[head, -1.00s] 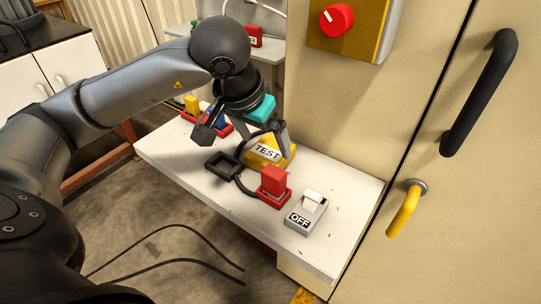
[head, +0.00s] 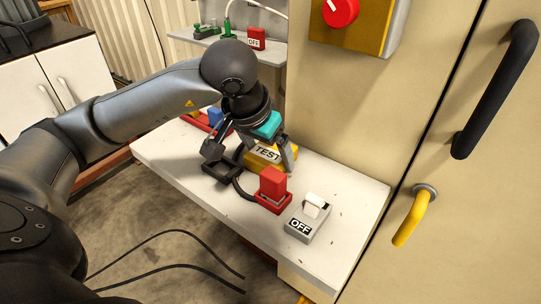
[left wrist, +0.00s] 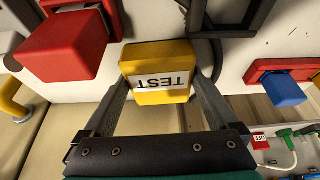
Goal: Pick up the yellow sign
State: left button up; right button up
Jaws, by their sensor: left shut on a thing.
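My right gripper is not in view.
The white shelf (head: 345,195) also holds a red block in a red holder (head: 272,188), a grey OFF switch (head: 306,217), a black frame with a cable (head: 221,170) and a red tray with a blue block (head: 214,116). A cabinet door with a black handle (head: 495,90) stands right.

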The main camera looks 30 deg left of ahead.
pick_arm(q)
grip_shut()
jog(key=shift+r, duration=0.1)
